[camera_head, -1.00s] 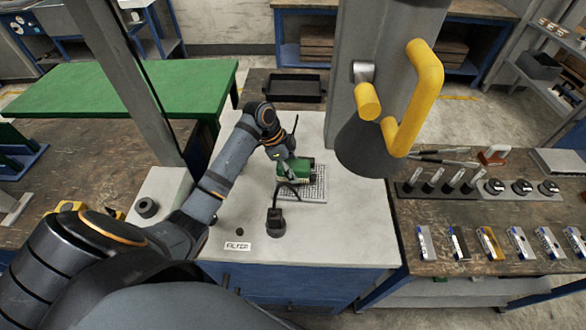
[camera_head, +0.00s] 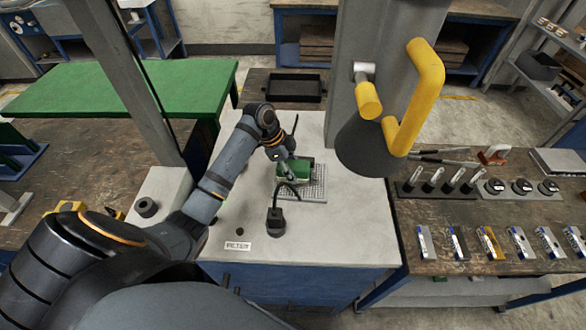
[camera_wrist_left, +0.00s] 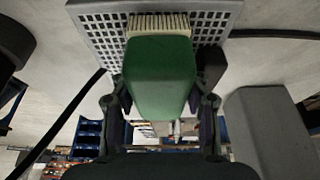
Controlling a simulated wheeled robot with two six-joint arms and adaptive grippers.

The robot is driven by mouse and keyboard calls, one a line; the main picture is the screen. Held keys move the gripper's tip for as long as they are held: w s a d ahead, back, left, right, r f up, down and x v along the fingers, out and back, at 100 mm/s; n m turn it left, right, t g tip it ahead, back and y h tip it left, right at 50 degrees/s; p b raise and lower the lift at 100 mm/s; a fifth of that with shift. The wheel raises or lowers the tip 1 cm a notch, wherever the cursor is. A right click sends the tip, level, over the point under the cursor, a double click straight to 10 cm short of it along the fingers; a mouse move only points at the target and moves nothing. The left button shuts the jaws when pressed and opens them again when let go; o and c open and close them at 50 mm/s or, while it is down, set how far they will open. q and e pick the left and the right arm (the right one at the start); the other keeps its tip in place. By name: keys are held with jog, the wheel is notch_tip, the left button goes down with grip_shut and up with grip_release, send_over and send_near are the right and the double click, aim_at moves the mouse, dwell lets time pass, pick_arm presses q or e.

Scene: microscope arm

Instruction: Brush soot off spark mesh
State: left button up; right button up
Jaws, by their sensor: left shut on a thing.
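The spark mesh (camera_head: 313,193) is a grey perforated plate on the light grey cabinet top, in the middle of the head view. It also shows at the top of the left wrist view (camera_wrist_left: 103,28). My left gripper (camera_head: 284,169) is over the mesh, shut on a green brush (camera_wrist_left: 160,75). The brush's pale bristles (camera_wrist_left: 158,24) point at the mesh and appear at its surface; contact is hard to confirm. The brush also shows in the head view (camera_head: 299,168), partly hidden by the gripper. Soot cannot be made out. My right gripper is out of view.
A dark fitting with a cable (camera_head: 276,221) stands in front of the mesh. A grey column with a yellow handle (camera_head: 427,75) rises to the right. A label (camera_head: 237,246) lies front left. The cabinet top (camera_head: 345,236) is clear at front right.

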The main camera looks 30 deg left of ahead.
aim_at(306, 165)
pick_arm(q)
jog(key=shift+d, duration=0.1)
jog(key=shift+w+d, duration=0.25)
jog(key=shift+d, duration=0.3)
jog(key=shift+w+d, duration=0.25)
jog(key=shift+d, duration=0.25)
jog(key=shift+w+d+f, duration=0.1)
jog(key=shift+w+d, duration=0.15)
jog(key=shift+d, duration=0.35)
jog(key=shift+w+d, duration=0.25)
jog(key=shift+d, duration=0.35)
jog(key=shift+a, duration=0.15)
jog(key=shift+s+a+p, duration=0.25)
jog(key=shift+a+p, duration=0.05)
jog(key=shift+a, duration=0.2)
jog(key=shift+s+a+p, duration=0.25)
jog(key=shift+a+p, duration=0.05)
jog(key=shift+a, duration=0.15)
jog(key=shift+s+a+f, duration=0.1)
jog(key=shift+a, duration=0.1)
jog(key=shift+a, duration=0.1)
